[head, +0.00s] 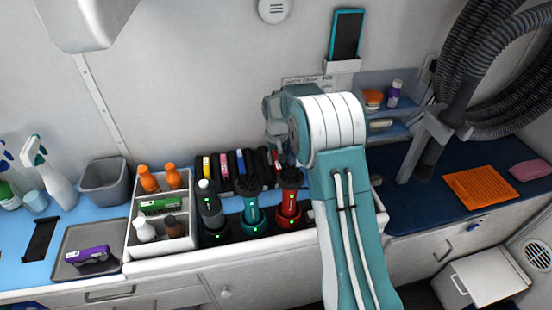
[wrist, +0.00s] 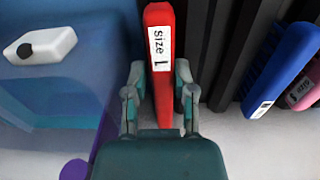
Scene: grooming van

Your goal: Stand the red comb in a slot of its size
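In the head view, a small red part of the comb (head: 277,160) shows below my gripper (head: 272,125), at the right end of the slotted rack (head: 258,158). My forearm hides part of that end. Dark slot dividers (wrist: 219,50) lie just right of the comb in the wrist view. I cannot tell whether its lower end is inside a slot.
A blue comb (wrist: 280,68) and a pink comb (wrist: 304,90) stand farther right in the wrist view. A yellow comb (head: 207,167) shows in the head view. Grey, teal and red upright tools (head: 288,210) stand in front of the rack. A white caddy (head: 130,235) holds bottles.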

